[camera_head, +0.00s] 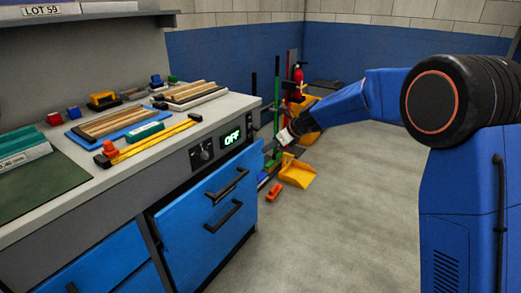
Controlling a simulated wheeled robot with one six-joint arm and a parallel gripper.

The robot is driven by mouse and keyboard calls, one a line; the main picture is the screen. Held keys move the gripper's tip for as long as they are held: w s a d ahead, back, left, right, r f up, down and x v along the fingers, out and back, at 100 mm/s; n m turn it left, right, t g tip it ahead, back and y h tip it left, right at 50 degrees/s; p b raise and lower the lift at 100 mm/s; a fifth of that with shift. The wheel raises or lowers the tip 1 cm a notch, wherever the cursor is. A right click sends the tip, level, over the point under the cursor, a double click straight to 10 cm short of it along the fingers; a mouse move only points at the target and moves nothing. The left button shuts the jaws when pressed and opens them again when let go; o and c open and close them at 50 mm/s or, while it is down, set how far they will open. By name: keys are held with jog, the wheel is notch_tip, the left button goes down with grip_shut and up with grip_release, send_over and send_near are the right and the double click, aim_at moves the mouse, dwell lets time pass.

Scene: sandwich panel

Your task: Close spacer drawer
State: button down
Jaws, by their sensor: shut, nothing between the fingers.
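A blue drawer front (178,224) with black handles in view stands out from the workbench below the control panel. A dark gap shows along its left side, so it looks partly open. No label names it as the spacer drawer, and its inside is hidden. My gripper (284,137) is beyond the drawer's far right corner, apart from the handles. It is small and partly dark in this view; its fingers look shut, with nothing held.
The grey worktop (60,207) carries wooden strips, a yellow clamp (150,142) and coloured blocks. A yellow dustpan (297,173) and an orange object (274,192) lie on the floor near the bench. A fire extinguisher (298,80) stands behind.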

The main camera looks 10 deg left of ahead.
jog(key=v, duration=0.8)
jog(key=n+t+y, duration=0.3)
jog(key=n+y, duration=0.6)
jog(key=n, duration=0.9)
send_near(207, 185)
jog(key=x, duration=0.6)
jog(key=shift+w+a+r, duration=0.1)
jog(key=shift+a, duration=0.15)
